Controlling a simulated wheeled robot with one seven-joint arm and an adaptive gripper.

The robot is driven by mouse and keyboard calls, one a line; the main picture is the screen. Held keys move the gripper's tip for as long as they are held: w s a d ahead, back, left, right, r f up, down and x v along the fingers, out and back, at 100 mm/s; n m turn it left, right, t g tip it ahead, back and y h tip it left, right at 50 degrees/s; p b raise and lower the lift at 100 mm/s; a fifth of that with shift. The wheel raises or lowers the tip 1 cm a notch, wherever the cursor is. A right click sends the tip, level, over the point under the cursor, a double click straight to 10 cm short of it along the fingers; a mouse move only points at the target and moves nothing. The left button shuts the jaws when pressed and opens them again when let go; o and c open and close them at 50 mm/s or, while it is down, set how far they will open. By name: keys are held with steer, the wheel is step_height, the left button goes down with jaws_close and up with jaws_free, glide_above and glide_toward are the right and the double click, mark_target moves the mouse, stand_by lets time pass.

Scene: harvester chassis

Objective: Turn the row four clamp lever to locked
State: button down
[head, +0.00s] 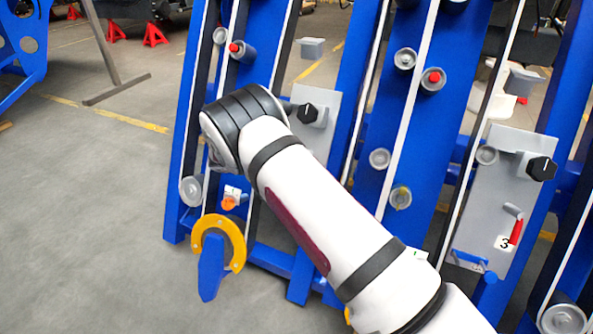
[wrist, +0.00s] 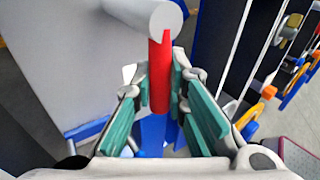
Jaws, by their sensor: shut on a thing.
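A red clamp lever (wrist: 159,55) shows in the wrist view, running down from a round grey pivot (wrist: 148,14). My gripper (wrist: 160,88), with teal pads, is shut on the red lever, one finger on each side. No row number shows beside this lever. In the head view my white arm reaches across the middle and hides my gripper and the held lever. A grey panel (head: 318,96) with a black knob (head: 307,113) shows behind the arm.
Blue frame beams (head: 411,150) with rollers and belts stand close around the arm. A panel marked 3 (head: 504,243) with its own red lever (head: 516,231) stands at the right. A yellow ring guide (head: 236,240) is low at the left. Open floor (head: 85,210) lies further left.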

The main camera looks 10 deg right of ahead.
steer(key=shift+a, duration=0.1)
steer(key=c, duration=1.6)
jaws_free()
steer(key=shift+o, duration=0.2)
steer(key=v, duration=1.2)
